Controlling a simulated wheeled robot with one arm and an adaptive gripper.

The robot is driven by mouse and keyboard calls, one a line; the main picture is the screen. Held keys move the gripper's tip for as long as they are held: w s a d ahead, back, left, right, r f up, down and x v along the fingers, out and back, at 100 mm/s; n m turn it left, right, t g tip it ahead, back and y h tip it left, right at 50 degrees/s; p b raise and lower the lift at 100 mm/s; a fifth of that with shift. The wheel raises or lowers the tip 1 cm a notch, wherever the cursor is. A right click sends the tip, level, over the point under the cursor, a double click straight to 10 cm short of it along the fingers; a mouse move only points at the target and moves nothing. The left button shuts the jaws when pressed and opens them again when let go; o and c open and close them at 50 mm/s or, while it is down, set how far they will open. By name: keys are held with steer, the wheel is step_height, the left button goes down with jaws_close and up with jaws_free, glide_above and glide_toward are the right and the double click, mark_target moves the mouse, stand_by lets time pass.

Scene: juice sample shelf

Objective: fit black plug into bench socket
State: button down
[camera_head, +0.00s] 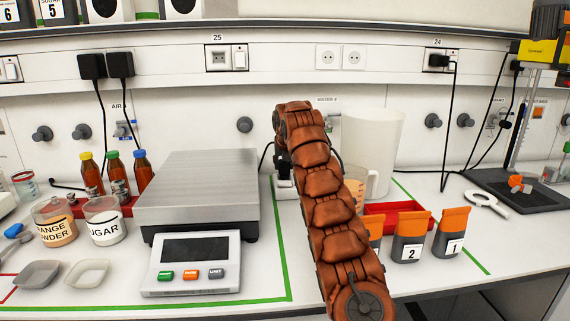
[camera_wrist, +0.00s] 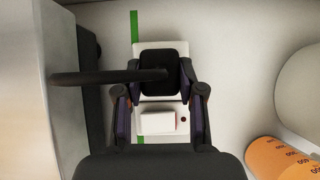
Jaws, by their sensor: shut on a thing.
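The black plug (camera_wrist: 158,73) is between my gripper's fingertips (camera_wrist: 159,76) in the wrist view, with its cable running off to the left. My gripper is shut on it. The white bench socket (camera_wrist: 148,50) lies directly below the plug in that view, and a white block with a red edge (camera_wrist: 158,122) shows on its nearer part. In the head view the socket (camera_head: 285,191) shows on the bench just left of my arm. My arm hides most of the gripper there. I cannot tell whether the plug is seated or just above the socket.
The steel-topped scale (camera_head: 198,185) stands close left of the socket. A clear beaker (camera_head: 355,185) and a large white container (camera_head: 373,140) stand close right. The red tray (camera_head: 402,208) and orange-topped pouches (camera_head: 410,238) are further right. Wall sockets (camera_head: 340,57) line the panel behind.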

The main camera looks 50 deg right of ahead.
steer(key=shift+f+b, duration=0.6)
steer(key=shift+b, duration=0.1)
stand_by(0.6)
steer(key=c, duration=0.6)
jaws_free()
steer(key=shift+r, duration=0.1)
steer(key=v, duration=1.2)
